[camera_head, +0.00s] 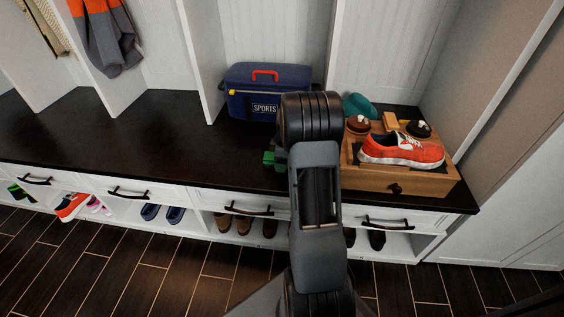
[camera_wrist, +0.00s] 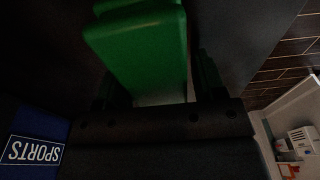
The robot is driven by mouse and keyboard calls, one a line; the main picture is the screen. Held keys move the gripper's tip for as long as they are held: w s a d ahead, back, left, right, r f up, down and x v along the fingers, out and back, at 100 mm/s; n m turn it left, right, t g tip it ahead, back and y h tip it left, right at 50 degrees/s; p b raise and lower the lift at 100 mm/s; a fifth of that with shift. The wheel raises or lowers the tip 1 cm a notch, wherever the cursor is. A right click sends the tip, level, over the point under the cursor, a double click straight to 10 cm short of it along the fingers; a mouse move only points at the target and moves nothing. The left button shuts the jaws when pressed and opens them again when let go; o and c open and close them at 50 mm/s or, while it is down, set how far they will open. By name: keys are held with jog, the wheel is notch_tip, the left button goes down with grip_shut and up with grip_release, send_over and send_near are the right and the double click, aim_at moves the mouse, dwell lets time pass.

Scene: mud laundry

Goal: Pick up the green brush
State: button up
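The green brush (camera_wrist: 145,45) fills the upper middle of the wrist view, close to the camera and in front of my gripper (camera_wrist: 160,88). Dark finger shapes show on both sides of its lower part; whether they press on it is too dark to tell. In the head view, small green parts (camera_head: 268,158) show just left of my arm, above the dark bench top near its front edge. My arm hides the rest of the brush and most of my gripper there.
A blue SPORTS bag (camera_head: 262,92) stands behind the gripper, also in the wrist view (camera_wrist: 35,148). A wooden box (camera_head: 420,180) with an orange shoe (camera_head: 400,149) is at right. The bench top (camera_head: 130,130) is clear at left. Drawers and shoes are below.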

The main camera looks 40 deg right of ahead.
jog(key=c, duration=0.8)
jog(key=shift+r, duration=0.55)
notch_tip(320, 180, up, 2)
jog(key=shift+r+p, duration=0.25)
jog(key=shift+p, duration=0.5)
jog(key=s+a+r+p, duration=0.1)
jog(key=s+a+r, duration=0.1)
jog(key=s+r, duration=0.1)
jog(key=s+a+r+p, duration=0.2)
jog(key=s+r, duration=0.1)
jog(key=s, duration=0.2)
jog(key=s+a+r+p, duration=0.1)
jog(key=s+a+r, duration=0.1)
jog(key=s+r, duration=0.1)
jog(key=shift+s+r, duration=0.2)
jog(key=shift+s, duration=0.6)
